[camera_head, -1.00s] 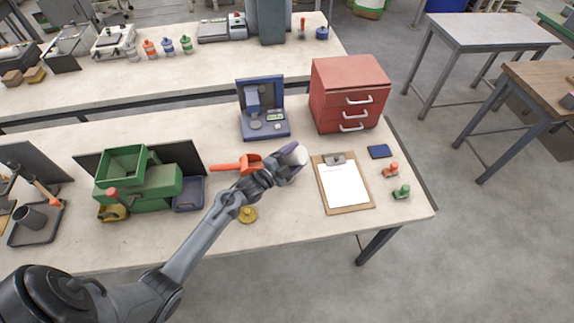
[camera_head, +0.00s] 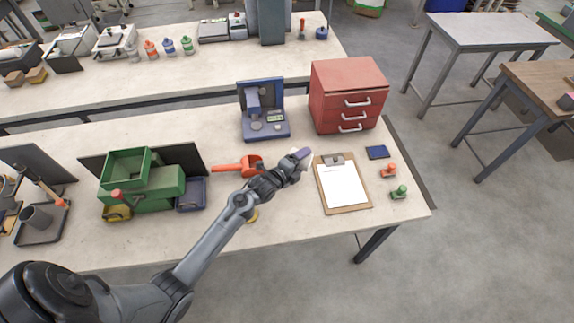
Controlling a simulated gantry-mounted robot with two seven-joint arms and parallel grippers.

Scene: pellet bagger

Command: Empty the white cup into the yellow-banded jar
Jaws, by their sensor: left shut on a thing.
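My left gripper (camera_head: 297,158) reaches in over the middle of the near bench, between the orange scoop and the clipboard. It is shut on the white cup (camera_head: 301,164), of which only a small pale part shows; the fingers hide most of it. The cup appears tilted, but its mouth and contents cannot be seen. A yellow round thing (camera_head: 253,215) lies on the bench, mostly hidden behind my left forearm; I cannot tell whether it belongs to the yellow-banded jar. No yellow-banded jar can be made out clearly. My right gripper is not in view.
An orange scoop (camera_head: 248,164) lies left of the gripper. A blue scale stand (camera_head: 262,112) and red drawers (camera_head: 348,92) stand behind. A clipboard (camera_head: 341,184) lies to the right. A green hopper unit (camera_head: 145,190) stands left. Banded jars (camera_head: 168,47) are on the back bench.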

